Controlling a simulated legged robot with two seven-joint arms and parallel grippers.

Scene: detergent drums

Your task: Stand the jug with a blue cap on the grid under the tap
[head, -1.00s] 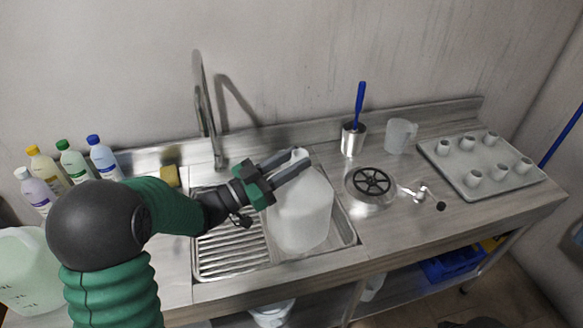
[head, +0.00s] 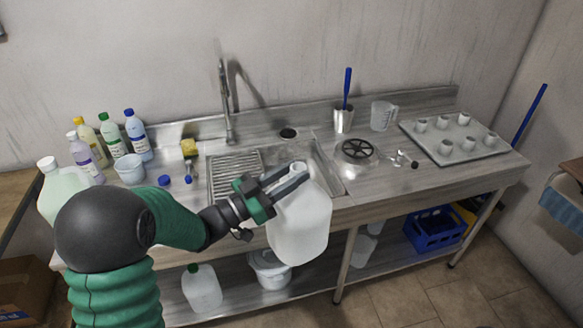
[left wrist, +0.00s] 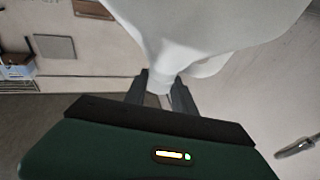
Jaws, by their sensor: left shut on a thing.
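My left gripper (head: 290,182) is shut on the neck of a white, cloudy jug (head: 300,225). The jug hangs roughly upright before the counter's front edge and covers part of the sink. In the left wrist view, the fingers (left wrist: 163,92) close around the neck of the jug (left wrist: 205,25). I see no blue cap on it; its top looks white. The tap (head: 226,105) stands behind the sink. The ribbed grid (head: 234,165) lies below it in the sink's left part and is bare. My right gripper is not in view.
Left on the counter are several bottles (head: 138,135), a white tub (head: 129,170), loose blue caps (head: 164,180), a sponge (head: 189,147) and a greenish jug (head: 60,185). To the right are a steel cup (head: 343,120), a measuring jug (head: 382,116) and a cup tray (head: 430,132).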

